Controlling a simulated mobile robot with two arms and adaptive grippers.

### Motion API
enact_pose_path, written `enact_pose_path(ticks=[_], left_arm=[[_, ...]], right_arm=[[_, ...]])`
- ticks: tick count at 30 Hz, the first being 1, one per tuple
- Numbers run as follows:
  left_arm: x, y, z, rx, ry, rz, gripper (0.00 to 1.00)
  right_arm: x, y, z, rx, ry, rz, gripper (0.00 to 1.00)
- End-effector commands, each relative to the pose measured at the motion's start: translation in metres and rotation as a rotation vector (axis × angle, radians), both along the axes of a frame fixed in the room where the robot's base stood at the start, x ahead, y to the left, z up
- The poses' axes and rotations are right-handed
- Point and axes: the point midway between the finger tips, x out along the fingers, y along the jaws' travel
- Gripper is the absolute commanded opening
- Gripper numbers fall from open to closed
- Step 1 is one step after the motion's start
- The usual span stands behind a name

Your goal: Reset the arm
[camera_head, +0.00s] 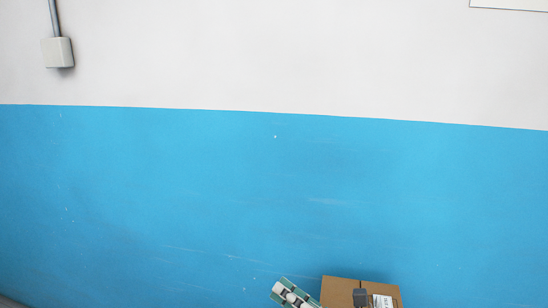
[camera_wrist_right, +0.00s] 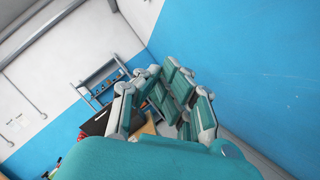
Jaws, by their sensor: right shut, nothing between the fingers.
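My right gripper (camera_head: 292,293) shows only in part at the bottom edge of the head view, teal-green with pale joints. In the right wrist view its teal fingers (camera_wrist_right: 163,84) are drawn together, shut with nothing held between them. My left gripper is in neither view.
A cardboard box (camera_head: 338,291) with a white label stands at the bottom of the head view, right of my gripper. A blue and white wall (camera_head: 270,190) fills the rest. The wrist view shows a rack (camera_wrist_right: 101,76) and a dark object (camera_wrist_right: 95,124) at left.

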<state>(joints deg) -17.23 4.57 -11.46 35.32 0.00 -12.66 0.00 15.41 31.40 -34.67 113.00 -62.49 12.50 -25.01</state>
Motion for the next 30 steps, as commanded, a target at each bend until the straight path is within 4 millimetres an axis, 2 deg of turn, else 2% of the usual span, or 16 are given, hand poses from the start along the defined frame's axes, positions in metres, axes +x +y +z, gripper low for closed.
enact_pose_path(ticks=[1, 2, 5, 6, 8, 9, 12, 15, 19, 24, 30], left_arm=[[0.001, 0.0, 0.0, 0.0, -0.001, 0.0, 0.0], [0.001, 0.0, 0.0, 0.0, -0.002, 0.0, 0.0], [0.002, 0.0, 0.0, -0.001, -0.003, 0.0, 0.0], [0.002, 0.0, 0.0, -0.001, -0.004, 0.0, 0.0], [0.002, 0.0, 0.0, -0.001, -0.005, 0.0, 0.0], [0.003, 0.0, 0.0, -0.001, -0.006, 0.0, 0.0], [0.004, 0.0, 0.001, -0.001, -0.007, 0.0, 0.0], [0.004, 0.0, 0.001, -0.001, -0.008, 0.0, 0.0], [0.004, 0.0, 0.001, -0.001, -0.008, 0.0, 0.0], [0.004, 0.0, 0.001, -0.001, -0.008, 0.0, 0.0], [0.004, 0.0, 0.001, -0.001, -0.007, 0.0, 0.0]], right_arm=[[0.005, -0.017, 0.007, 0.173, 0.118, -0.1, 0.0], [0.009, -0.03, 0.008, 0.273, 0.193, -0.164, 0.0], [0.017, -0.081, -0.009, 0.582, 0.454, -0.381, 0.0], [0.016, -0.102, -0.025, 0.695, 0.567, -0.471, 0.0], [0.007, -0.132, -0.056, 0.854, 0.741, -0.609, 0.0], [-0.004, -0.149, -0.079, 0.951, 0.86, -0.703, 0.0], [-0.043, -0.177, -0.136, 1.139, 1.127, -0.916, 0.0], [-0.085, -0.189, -0.177, 1.254, 1.333, -1.082, 0.0], [-0.134, -0.193, -0.21, 1.338, 1.529, -1.244, 0.0], [-0.189, -0.191, -0.234, 1.393, 1.722, -1.409, 0.0], [-0.248, -0.184, -0.248, 1.419, 1.914, -1.58, 0.0]])
